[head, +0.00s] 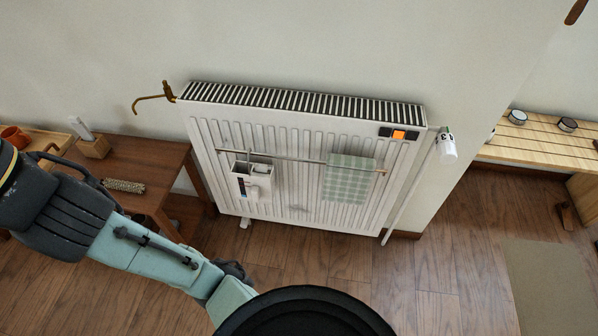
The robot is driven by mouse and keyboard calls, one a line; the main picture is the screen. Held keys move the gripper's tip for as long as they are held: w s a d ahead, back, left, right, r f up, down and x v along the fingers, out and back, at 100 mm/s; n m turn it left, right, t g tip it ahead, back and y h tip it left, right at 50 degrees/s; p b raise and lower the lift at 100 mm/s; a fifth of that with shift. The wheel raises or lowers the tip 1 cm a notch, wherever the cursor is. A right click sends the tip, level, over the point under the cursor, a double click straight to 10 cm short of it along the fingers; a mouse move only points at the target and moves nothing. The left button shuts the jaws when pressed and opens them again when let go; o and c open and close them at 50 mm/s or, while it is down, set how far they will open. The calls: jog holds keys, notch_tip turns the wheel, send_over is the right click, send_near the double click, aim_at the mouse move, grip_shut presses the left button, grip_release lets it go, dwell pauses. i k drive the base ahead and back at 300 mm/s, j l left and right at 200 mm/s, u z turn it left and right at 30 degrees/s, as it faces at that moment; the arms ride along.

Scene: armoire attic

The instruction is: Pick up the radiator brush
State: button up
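A brush with pale bristles, which looks like the radiator brush (124,186), lies on the dark wooden table (150,157) at the left of the head view. My arm crosses the lower left of the picture, passing in front of part of this table. Dark curved parts show just beyond the arm, left of the brush. They may belong to my gripper, but I cannot make out fingertips or whether they are open or shut. The brush appears apart from them and lies free.
A white radiator (300,160) stands against the wall, with a rail holding a white caddy (252,180) and a checked cloth (349,178). A wooden block holder (94,147) and an orange cup (14,137) are at left. A slatted bench (535,140) is at right. Floor between is clear.

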aim_at(125, 186)
jog(key=u, duration=1.35)
jog(key=i+j+z, duration=0.4)
jog(key=i+j, duration=0.8)
jog(key=j, duration=0.15)
